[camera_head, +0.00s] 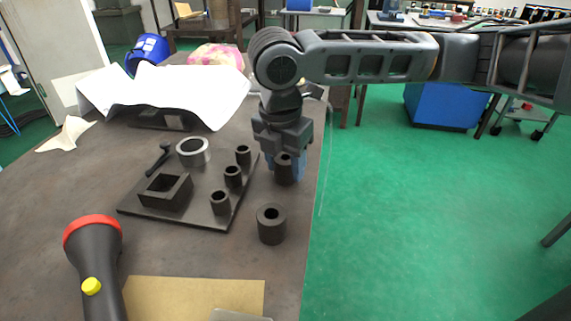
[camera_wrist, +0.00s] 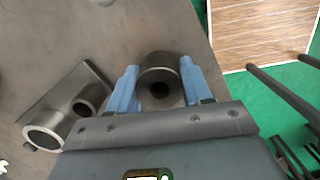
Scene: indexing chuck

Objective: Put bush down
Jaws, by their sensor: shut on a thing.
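A dark grey bush (camera_head: 284,172), a short hollow cylinder, is between the blue fingers of my gripper (camera_head: 285,168) near the right edge of the table. In the wrist view the bush (camera_wrist: 160,82) shows its bore, with a blue finger on each side, and my gripper (camera_wrist: 160,90) is shut on it. Whether its base touches the table is hard to tell. A second, similar dark hollow cylinder (camera_head: 271,224) stands upright on the table, nearer the camera.
Left of my gripper lies a dark plate (camera_head: 190,216) bearing several small tubes, a square open box (camera_head: 165,191) and a lighter ring (camera_head: 193,151). A flashlight (camera_head: 94,262) stands at front left. White crumpled sheet (camera_head: 165,92) lies behind. The table's right edge is close.

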